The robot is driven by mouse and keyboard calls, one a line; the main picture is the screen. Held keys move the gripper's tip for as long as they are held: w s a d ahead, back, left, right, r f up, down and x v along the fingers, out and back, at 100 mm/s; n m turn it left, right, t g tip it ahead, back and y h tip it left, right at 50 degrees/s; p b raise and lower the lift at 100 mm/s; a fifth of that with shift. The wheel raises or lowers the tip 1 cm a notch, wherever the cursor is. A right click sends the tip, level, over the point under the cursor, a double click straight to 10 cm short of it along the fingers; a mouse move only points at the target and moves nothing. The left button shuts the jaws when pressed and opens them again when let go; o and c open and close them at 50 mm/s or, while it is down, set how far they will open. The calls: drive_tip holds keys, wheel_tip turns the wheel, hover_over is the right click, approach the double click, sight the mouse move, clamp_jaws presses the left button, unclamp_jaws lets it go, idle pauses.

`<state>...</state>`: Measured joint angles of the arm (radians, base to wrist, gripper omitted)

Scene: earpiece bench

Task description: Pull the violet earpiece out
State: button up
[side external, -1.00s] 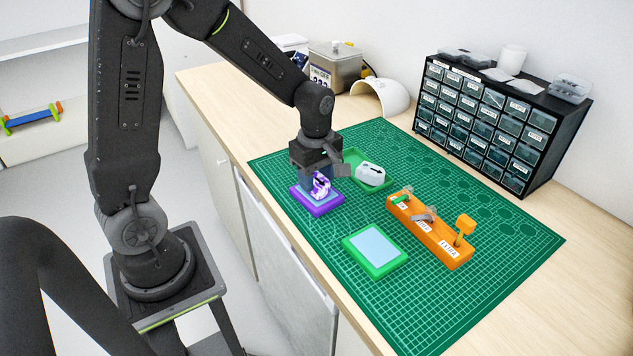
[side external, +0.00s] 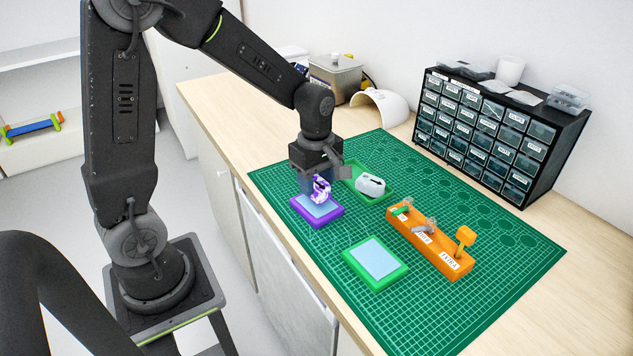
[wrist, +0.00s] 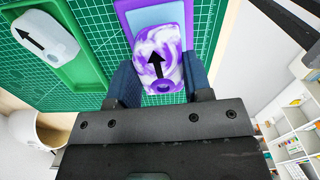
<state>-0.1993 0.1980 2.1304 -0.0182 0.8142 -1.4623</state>
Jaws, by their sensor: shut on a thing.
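The violet earpiece (wrist: 160,58), marbled violet and white with a black arrow on top, sits between my gripper's fingers. In the side view, my gripper (side external: 320,182) is shut on the earpiece (side external: 321,191) and points down over the violet tray (side external: 318,222). Some of the tray's pale blue pad shows below the earpiece, which appears slightly above it. In the wrist view, the violet tray (wrist: 122,6) frames the earpiece's far end, and a round violet part with a dark centre shows at its near end. The fingers hide part of its sides.
A white piece with an arrow (side external: 370,186) lies in a green tray (side external: 383,198) close to my gripper's right. An orange rack (side external: 425,240) holds small parts. A green-framed pad (side external: 375,262) lies in front. A drawer cabinet (side external: 490,130) stands at the back right.

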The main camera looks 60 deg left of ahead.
sight(317, 182)
drive_tip(key=shift+r, duration=0.6)
drive_tip(key=shift+r, duration=2.9)
